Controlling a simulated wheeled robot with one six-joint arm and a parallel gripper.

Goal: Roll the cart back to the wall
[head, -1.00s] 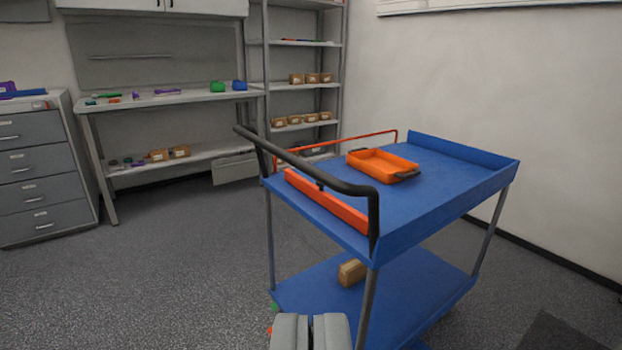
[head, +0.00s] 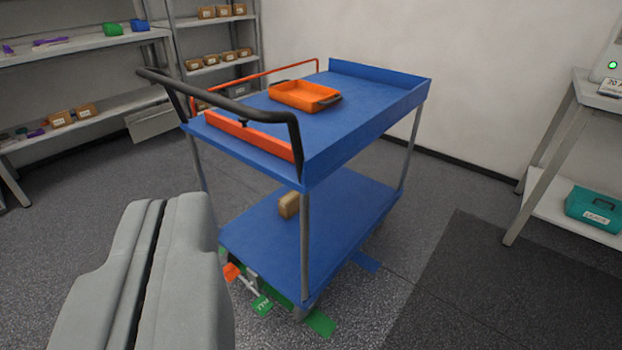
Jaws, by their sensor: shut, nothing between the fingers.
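The blue two-deck cart (head: 350,130) stands on the grey floor in the middle of the view, apart from the pale wall (head: 480,60) behind it. Its black push handle (head: 225,105) is on the near left end. An orange tray (head: 304,94) sits on the top deck and a small brown box (head: 289,205) on the lower deck. At the cart's foot are an orange pedal (head: 231,272) and green pedals (head: 262,305). My gripper (head: 170,205) is shut and empty at the lower left, in front of the cart and not on the handle.
A shelf rack (head: 205,45) and a workbench (head: 80,45) stand at the back left. A bench (head: 560,150) with a teal case (head: 597,210) is at the right. A dark mat (head: 440,300) lies on the floor right of the cart.

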